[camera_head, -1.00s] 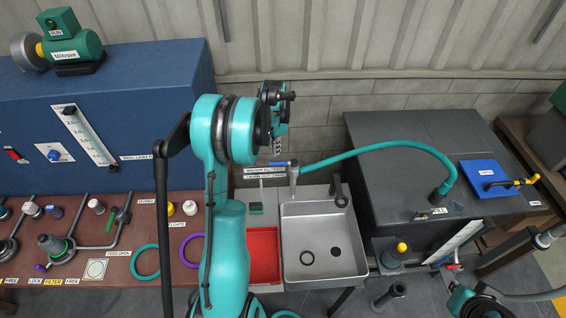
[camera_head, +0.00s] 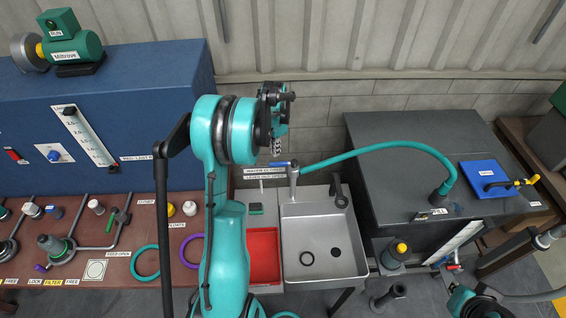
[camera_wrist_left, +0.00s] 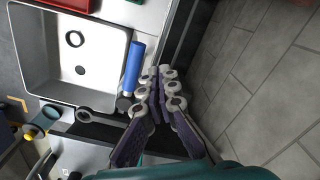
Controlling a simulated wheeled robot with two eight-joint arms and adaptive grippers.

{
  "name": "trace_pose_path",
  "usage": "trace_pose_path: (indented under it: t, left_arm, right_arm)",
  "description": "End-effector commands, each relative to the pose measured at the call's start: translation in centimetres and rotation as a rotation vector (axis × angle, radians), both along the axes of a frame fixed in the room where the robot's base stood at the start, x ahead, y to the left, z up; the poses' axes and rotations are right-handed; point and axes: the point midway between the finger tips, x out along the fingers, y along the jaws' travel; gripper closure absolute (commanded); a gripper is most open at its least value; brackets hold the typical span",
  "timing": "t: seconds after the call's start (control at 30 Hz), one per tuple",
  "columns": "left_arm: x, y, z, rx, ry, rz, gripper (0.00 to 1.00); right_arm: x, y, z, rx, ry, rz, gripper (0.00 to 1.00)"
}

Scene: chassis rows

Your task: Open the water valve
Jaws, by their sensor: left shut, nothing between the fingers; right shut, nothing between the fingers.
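The water valve is a tap-like grey pipe fitting (camera_head: 293,180) at the back left of the sink, with a small blue lever (camera_head: 280,164) on top pointing left. The lever shows larger in the left wrist view as a blue bar (camera_wrist_left: 133,68). My left gripper (camera_head: 276,151) hangs just above the lever in the head view. In the left wrist view its fingertips (camera_wrist_left: 160,73) are together and empty, beside the blue bar; I cannot tell whether they touch it. My right gripper is not in view.
A steel sink (camera_head: 340,245) with a red tray (camera_head: 263,250) to its left lies below the valve. A teal hose (camera_head: 390,146) arches from the valve to a dark cabinet (camera_head: 380,140). A wall stands close behind, and a blue cabinet (camera_head: 100,110) stands left.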

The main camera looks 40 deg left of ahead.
Motion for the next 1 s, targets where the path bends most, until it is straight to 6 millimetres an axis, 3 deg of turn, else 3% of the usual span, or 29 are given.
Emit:
trace_pose_path:
  t: [0.63,1.0]
  left_arm:
    - [0.0,0.0,-3.6,0.0,0.0,0.0,1.0]
    - [0.0,0.0,-3.6,0.0,0.0,0.0,1.0]
  right_arm:
    - [0.0,0.0,-3.1,0.0,0.0,0.0,1.0]
    - [0.0,0.0,-3.1,0.0,0.0,0.0,1.0]
